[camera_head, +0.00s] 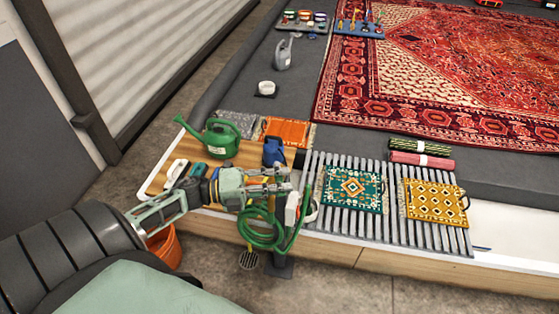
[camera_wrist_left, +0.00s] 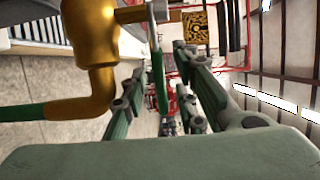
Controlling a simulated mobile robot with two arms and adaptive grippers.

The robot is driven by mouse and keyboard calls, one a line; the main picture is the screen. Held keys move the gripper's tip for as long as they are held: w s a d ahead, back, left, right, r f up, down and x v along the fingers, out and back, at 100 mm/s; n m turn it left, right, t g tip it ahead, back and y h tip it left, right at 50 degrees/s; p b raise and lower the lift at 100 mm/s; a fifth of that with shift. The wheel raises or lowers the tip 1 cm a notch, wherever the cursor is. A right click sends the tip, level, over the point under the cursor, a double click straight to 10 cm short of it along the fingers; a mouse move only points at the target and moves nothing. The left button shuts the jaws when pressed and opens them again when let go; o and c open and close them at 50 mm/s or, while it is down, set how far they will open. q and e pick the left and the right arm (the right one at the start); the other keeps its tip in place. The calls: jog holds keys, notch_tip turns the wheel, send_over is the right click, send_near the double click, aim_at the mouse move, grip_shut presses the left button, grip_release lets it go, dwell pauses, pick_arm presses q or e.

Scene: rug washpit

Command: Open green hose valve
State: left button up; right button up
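The brass valve body (camera_wrist_left: 95,50) fills the upper left of the left wrist view, with a green hose (camera_wrist_left: 20,113) joined to its lower end. A thin green lever (camera_wrist_left: 158,75) hangs on its right side, close to the left-hand finger. My left gripper (camera_wrist_left: 165,85) is open, with a clear gap between its fingers; I cannot tell whether a finger touches the lever. In the head view my left gripper (camera_head: 283,181) is above the coiled green hose (camera_head: 262,238) and hides most of the valve there. My right gripper is not in view.
A green watering can (camera_head: 221,138) and a blue bottle (camera_head: 273,151) stand on the wooden board behind my gripper. A slatted rack (camera_head: 393,225) with a teal rug (camera_head: 352,189) and a yellow rug (camera_head: 435,202) lies to the right. An orange bucket (camera_head: 164,247) stands below my arm.

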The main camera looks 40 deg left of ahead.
pick_arm(q)
jog(key=v, duration=1.2)
